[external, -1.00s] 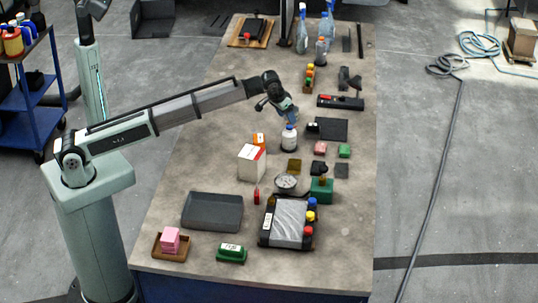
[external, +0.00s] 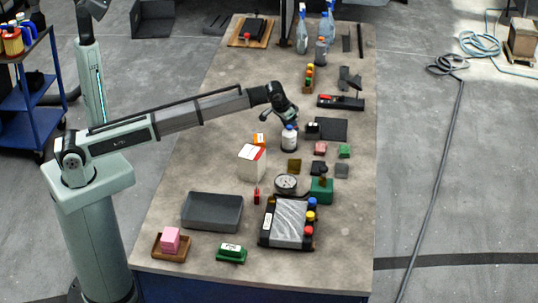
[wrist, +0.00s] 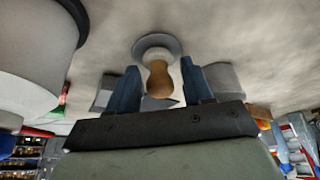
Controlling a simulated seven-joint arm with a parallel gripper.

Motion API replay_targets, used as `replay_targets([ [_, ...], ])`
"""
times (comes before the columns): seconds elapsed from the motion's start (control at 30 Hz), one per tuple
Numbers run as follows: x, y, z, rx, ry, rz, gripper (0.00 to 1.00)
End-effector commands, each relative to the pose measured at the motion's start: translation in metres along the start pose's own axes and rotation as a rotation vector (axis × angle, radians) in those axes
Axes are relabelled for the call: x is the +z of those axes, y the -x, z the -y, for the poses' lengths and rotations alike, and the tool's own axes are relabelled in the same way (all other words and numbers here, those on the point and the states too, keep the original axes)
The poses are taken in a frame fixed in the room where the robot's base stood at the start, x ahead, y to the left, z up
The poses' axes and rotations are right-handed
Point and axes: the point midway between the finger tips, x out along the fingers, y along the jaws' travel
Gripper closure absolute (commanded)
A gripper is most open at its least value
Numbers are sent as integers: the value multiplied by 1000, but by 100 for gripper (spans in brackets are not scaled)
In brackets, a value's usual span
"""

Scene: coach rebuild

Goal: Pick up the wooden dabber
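The wooden dabber (wrist: 158,80) shows in the wrist view as a tan, rounded wooden handle with a pale grey round disc at its far end. My gripper (wrist: 160,84) is open, with one blue-grey finger on each side of the handle and a visible gap on both sides. Whether the handle is fully between the fingertips or just beyond them, I cannot tell. In the external view my gripper (external: 291,121) points down beside the white bottle (external: 289,140). I cannot make out the dabber there; the gripper or bottle seems to hide it.
A large white rounded object (wrist: 30,50) stands close on the left in the wrist view. In the external view a white box (external: 251,163) stands nearer the front, a small dark box (external: 313,130) and a black mat (external: 333,130) lie to the right. Bare bench lies left of the gripper.

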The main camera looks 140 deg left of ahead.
Motion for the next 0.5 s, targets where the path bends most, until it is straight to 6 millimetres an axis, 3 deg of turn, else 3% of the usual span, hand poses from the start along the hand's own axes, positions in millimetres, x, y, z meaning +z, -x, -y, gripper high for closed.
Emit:
replay_targets([
  [0.43, 0, 0, 0, 0, 0, 0, 93],
  [0.5, 0, 0, 0, 0, 0, 0, 95],
])
